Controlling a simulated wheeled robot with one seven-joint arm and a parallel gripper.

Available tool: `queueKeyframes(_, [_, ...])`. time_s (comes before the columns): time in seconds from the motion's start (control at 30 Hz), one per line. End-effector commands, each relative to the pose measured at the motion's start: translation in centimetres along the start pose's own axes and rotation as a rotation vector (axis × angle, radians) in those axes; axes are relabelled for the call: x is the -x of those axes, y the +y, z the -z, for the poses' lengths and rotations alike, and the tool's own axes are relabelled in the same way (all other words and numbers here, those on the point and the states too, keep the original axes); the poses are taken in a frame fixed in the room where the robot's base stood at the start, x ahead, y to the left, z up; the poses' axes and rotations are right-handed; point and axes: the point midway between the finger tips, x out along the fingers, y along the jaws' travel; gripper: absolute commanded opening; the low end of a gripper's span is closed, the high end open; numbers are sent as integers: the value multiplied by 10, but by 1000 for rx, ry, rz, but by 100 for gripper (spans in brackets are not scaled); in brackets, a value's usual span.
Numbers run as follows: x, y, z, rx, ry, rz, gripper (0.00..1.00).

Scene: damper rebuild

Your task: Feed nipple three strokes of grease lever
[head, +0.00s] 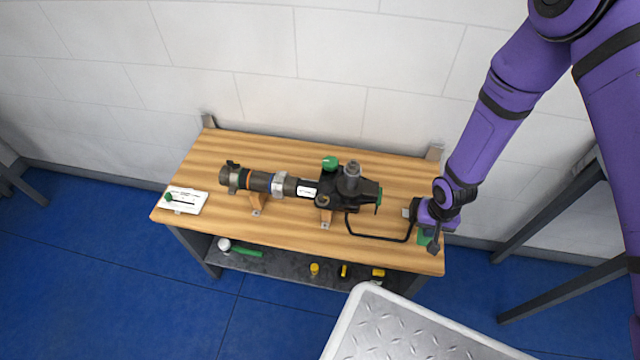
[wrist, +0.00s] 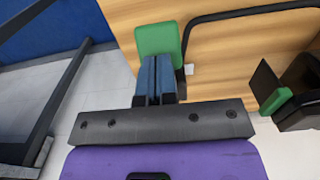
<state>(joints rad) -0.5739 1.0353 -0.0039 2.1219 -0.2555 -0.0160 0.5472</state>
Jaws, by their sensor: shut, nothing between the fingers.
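The damper assembly (head: 300,190), a dark cylinder with a blocky head, lies along the wooden bench. A bent black bar (head: 380,238) runs from its head toward the bench's right end; I take it as the grease lever, and it also shows in the wrist view (wrist: 250,13). A green block (wrist: 158,38) is at my fingertips, close to the bar's bent end; whether it belongs to the bar I cannot tell. My gripper (wrist: 157,62) is shut and empty, its blue fingers together against or just behind the green block. I cannot pick out the nipple.
The bench (head: 270,243) stands against a white wall. A card with a green item (head: 185,200) lies at its left end. A lower shelf (head: 290,265) holds several small items. A grey tread-plate surface (head: 400,330) is in front, at the right.

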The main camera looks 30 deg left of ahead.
Motion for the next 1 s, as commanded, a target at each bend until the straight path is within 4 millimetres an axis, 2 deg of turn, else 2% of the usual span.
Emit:
queueKeyframes(0.47, [0,0,0,-1,0,0,0])
queueKeyframes(1.0, [44,0,0,-1,1,0,0])
